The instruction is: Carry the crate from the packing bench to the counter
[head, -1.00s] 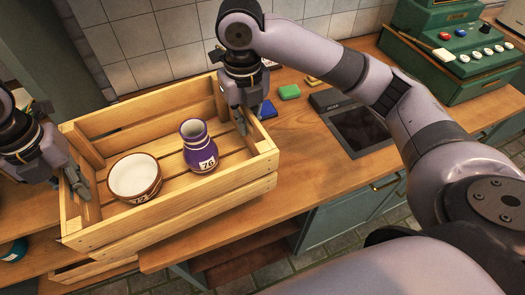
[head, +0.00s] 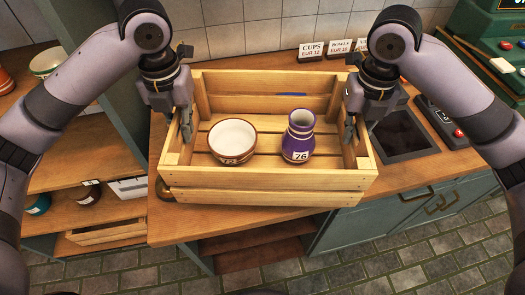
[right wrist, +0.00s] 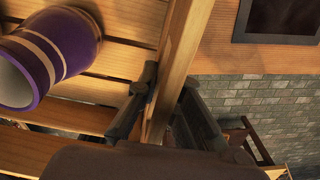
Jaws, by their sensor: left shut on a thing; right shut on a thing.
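The wooden slatted crate (head: 270,180) is upright on or just above the wooden counter (head: 440,165) in the head view; I cannot tell whether it touches. Inside stand a brown-and-white bowl (head: 232,142) and a purple vase (head: 298,137) marked 76. My left gripper (head: 187,130) is shut on the crate's left end wall. My right gripper (head: 350,130) is shut on its right end wall. In the right wrist view the fingers of my right gripper (right wrist: 160,105) straddle the wall (right wrist: 187,50), with the vase (right wrist: 50,55) to the left.
A dark panel (head: 402,135) is set into the counter right of the crate. Price signs (head: 313,50) stand behind. A green till (head: 490,50) is at the far right. Shelves with pottery (head: 85,192) are at the left. Tiled floor lies in front.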

